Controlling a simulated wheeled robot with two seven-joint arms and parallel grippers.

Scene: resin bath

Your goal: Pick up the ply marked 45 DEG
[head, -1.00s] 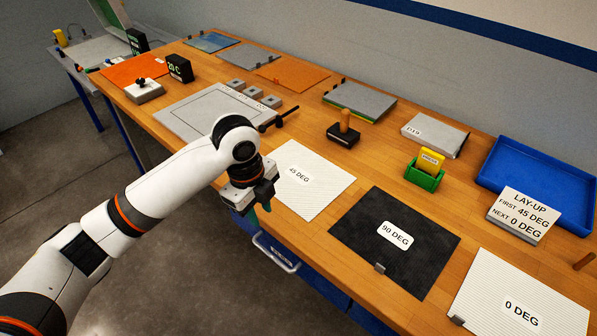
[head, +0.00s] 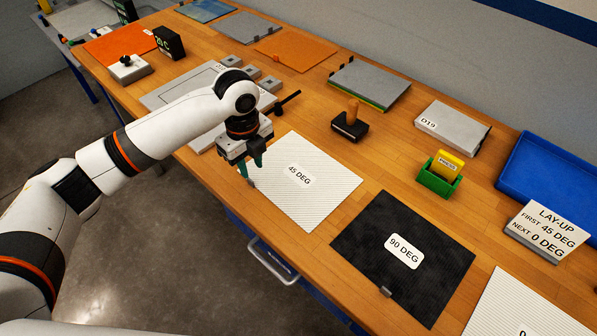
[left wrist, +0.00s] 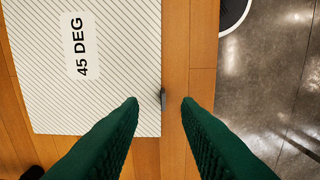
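The white ribbed ply marked 45 DEG (head: 310,190) lies flat on the wooden bench. Whether the fingertips are at the tab's height is hard to tell. My right gripper is not in view.
The black 90 DEG ply (head: 370,260) lies to the right, and part of a white ply (head: 505,310) beyond it. A lay-up sign (head: 547,228), green holder (head: 436,182) and black-based wooden-handled tool (head: 350,125) stand behind. A drawer handle (head: 270,262) juts from the bench front.

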